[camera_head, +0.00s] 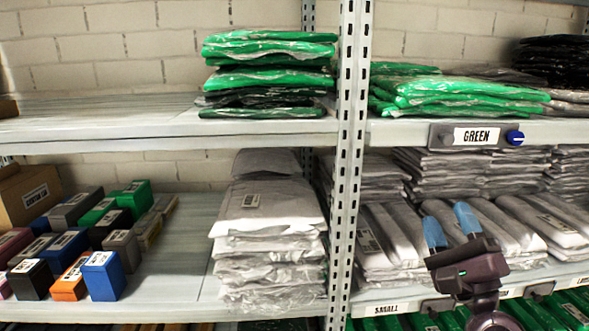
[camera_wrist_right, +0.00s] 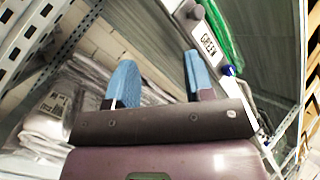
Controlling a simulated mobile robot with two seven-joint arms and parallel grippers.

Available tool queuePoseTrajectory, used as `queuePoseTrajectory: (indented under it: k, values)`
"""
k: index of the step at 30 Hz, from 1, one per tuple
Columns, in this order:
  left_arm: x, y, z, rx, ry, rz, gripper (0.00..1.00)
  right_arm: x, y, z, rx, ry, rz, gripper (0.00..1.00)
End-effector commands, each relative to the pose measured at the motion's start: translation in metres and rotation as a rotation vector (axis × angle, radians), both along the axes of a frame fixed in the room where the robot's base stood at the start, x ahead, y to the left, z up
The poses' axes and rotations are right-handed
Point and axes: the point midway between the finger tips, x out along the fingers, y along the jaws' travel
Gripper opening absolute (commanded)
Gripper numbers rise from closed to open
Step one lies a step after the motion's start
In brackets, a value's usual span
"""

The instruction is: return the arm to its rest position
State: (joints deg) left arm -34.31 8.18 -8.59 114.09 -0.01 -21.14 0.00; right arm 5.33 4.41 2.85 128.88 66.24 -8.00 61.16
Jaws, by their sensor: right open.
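My right gripper (camera_head: 451,226) is in front of the lower right shelf in the head view, its two blue fingertips pointing up and apart. It is open with nothing between the fingers. In the right wrist view the gripper (camera_wrist_right: 158,80) also shows its blue fingers spread and empty, with shelf undersides and packed garments beyond. My left gripper is not in either view.
A perforated metal post (camera_head: 347,160) divides the shelves. Green packs (camera_head: 455,92) lie above the GREEN label (camera_head: 477,136). White packs (camera_head: 268,210) are stacked lower centre. Small boxes (camera_head: 103,275) stand lower left. The upper left shelf (camera_head: 95,118) has bare room.

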Motion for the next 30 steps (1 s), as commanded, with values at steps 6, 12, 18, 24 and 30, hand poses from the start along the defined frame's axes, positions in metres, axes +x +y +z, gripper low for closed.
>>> queuePoseTrajectory:
  k: [6, 12, 18, 24, 30]
  values:
    - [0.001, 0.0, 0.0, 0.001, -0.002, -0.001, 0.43, 0.017, 0.008, -0.069, -0.617, 0.082, -0.354, 0.48]
    - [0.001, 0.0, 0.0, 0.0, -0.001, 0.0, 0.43, 0.012, 0.004, -0.171, -1.269, 0.191, -0.565, 0.48]
    - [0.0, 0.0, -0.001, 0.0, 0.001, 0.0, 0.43, -0.028, -0.01, -0.286, -1.874, 0.284, -0.575, 0.48]
    - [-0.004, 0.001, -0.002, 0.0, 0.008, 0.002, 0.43, -0.1, -0.025, -0.383, -2.207, 0.384, -0.419, 0.48]
    - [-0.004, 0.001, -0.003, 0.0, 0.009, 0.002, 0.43, -0.167, -0.031, -0.434, -2.266, 0.477, -0.271, 0.48]
